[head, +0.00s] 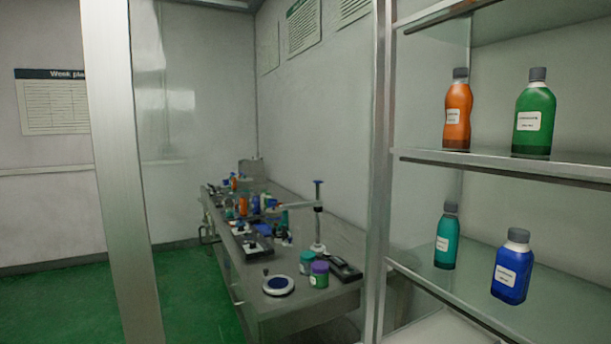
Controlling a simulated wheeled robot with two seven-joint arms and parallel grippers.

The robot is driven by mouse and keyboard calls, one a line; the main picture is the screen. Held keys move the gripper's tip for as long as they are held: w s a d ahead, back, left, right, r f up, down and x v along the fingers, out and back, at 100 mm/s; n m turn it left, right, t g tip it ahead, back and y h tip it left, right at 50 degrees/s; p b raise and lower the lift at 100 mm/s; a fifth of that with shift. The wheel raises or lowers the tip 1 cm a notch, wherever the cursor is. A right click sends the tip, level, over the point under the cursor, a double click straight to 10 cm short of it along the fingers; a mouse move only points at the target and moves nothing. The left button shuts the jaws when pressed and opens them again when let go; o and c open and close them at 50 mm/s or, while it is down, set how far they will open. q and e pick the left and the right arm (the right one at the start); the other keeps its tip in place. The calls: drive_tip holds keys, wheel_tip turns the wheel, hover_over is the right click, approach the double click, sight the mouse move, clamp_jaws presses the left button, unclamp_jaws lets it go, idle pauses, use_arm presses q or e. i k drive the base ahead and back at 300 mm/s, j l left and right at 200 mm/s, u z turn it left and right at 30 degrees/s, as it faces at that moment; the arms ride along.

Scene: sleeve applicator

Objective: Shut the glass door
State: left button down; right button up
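A wide, slightly slanted metal upright (119,150) stands close to me at the left and looks like a frame edge of the glass door. The pane itself is clear and hard to make out, and I cannot tell its exact angle or see a handle. At the right is an open-fronted cabinet with a metal upright (379,170) and shelves (520,165); no pane is visible across the bottles. Neither of my grippers is in view.
The shelves hold an orange bottle (457,112), a green bottle (534,118), a teal bottle (446,238) and a blue bottle (512,268). Beyond, a metal bench (300,305) carries jars and tools. Green floor (195,290) is clear left of the bench.

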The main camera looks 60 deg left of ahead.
sight(106, 25)
drive_tip(key=k+j+z, duration=0.15)
drive_tip(key=k+j, duration=0.2)
drive_tip(key=j, duration=0.3)
drive_tip(key=k+j+z, duration=0.1)
drive_tip(key=k+j, duration=0.3)
drive_tip(key=j, duration=0.15)
drive_tip(key=k+j+z, duration=0.15)
drive_tip(key=k+j, duration=0.25)
drive_tip(key=j, duration=0.2)
drive_tip(key=i+j+z, duration=0.15)
drive_tip(key=j, duration=0.75)
drive_tip(key=j+z, duration=0.15)
drive_tip(key=j, duration=0.8)
